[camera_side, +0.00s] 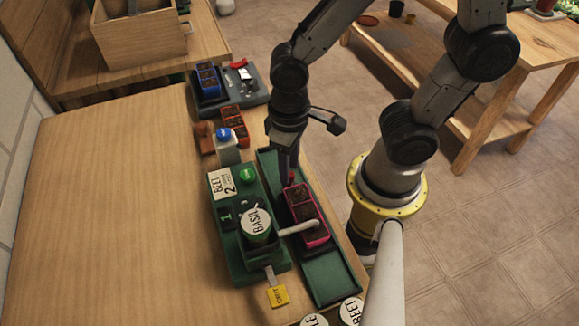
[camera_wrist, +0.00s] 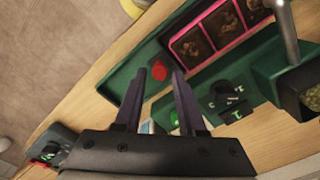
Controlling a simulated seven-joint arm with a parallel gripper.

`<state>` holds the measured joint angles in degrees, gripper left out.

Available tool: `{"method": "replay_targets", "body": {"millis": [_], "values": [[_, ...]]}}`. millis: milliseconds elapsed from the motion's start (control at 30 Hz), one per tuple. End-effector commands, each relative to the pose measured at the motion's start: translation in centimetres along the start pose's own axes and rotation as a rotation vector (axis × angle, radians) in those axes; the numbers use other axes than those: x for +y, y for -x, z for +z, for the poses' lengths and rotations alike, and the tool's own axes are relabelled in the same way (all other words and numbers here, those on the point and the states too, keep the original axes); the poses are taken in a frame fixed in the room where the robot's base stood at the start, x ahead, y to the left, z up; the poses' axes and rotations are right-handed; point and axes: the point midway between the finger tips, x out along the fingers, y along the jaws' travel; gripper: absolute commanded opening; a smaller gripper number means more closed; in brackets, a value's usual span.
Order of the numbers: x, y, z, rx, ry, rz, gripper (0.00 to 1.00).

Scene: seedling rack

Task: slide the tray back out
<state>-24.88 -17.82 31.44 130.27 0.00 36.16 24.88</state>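The tray (camera_side: 301,198) is a pink-red strip of soil-filled cells. It sits in the green channel (camera_side: 332,277) beside the green seeding machine (camera_side: 228,240), under the machine's pale spout (camera_side: 298,228). In the wrist view the tray (camera_wrist: 228,41) lies at the upper right, with its near end close to my fingers. My gripper (camera_side: 288,178) points down over the channel at the tray's far end in the side view. In the wrist view my gripper (camera_wrist: 160,76) has its fingers apart with nothing held between them. Whether a finger touches the tray cannot be told.
The machine carries a BASIL hopper (camera_side: 256,223), a green button (camera_side: 246,175) and a BEET 2 label (camera_side: 222,182). A blue tray (camera_side: 207,79), an orange tray (camera_side: 233,124) and a blue-capped bottle (camera_side: 226,148) stand farther back. The table's left side is clear.

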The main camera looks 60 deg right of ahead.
Motion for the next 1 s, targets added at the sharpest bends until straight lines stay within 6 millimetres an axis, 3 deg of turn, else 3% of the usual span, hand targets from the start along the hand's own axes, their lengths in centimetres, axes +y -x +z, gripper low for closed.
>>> {"method": "replay_targets", "body": {"millis": [167,467,700,1000], "values": [[0.02,-1.19,0.04,0.0,0.0,0.0,0.4],[0.02,-1.34,0.03,0.0,0.0,0.0,0.4],[0.01,-1.31,0.02,0.001,0.0,0.0,0.0],[0.0,-1.28,0.01,0.001,0.0,-0.001,0.0]]}}
